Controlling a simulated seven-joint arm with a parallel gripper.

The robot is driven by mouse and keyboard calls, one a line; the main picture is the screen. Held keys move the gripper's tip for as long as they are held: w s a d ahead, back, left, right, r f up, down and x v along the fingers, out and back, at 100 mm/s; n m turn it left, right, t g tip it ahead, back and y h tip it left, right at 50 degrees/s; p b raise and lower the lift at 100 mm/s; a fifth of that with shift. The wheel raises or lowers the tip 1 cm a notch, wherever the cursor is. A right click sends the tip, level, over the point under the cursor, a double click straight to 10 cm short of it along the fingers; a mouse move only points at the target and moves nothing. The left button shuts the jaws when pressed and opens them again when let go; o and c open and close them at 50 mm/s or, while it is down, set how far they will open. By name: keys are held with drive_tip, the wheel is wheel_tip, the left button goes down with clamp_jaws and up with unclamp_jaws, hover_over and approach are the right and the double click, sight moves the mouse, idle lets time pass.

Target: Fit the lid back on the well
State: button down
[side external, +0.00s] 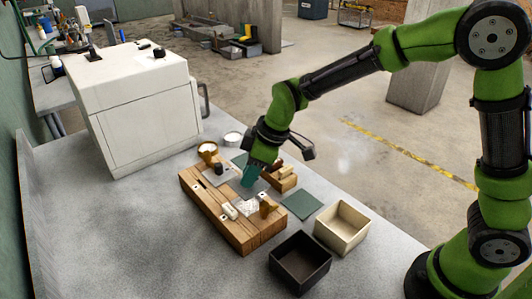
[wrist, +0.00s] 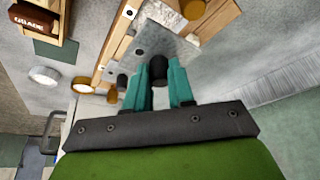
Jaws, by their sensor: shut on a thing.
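The wooden block (side external: 241,240) with wells stands on the grey table and shows partly in the wrist view. My gripper (side external: 247,184), with teal fingers, is over the block's middle. In the wrist view my gripper (wrist: 160,84) is shut on the black knob (wrist: 160,75) of a flat grey metal lid (wrist: 150,40). The lid (side external: 262,187) also shows beside the fingers in the side view, partly hidden. I cannot tell whether it touches the block. A second grey plate with a black knob (side external: 219,168) lies at the block's far left. The well under my gripper is hidden.
A small pale item (side external: 229,210) and a brown wooden piece (side external: 267,208) sit on the block's near part. A dark box (side external: 300,279), a cream box (side external: 343,243) and a green mat (side external: 302,204) lie right. A white machine (side external: 150,130) stands left. Front-left table is clear.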

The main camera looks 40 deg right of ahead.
sight(254, 185)
drive_tip(key=shift+a+f, duration=0.1)
drive_tip(key=shift+f, duration=1.9)
drive_tip(key=shift+f, duration=0.75)
idle(0.3)
drive_tip(key=shift+c, duration=2.4)
unclamp_jaws()
drive_tip(key=shift+r, duration=0.15)
drive_tip(key=shift+r, duration=3.4)
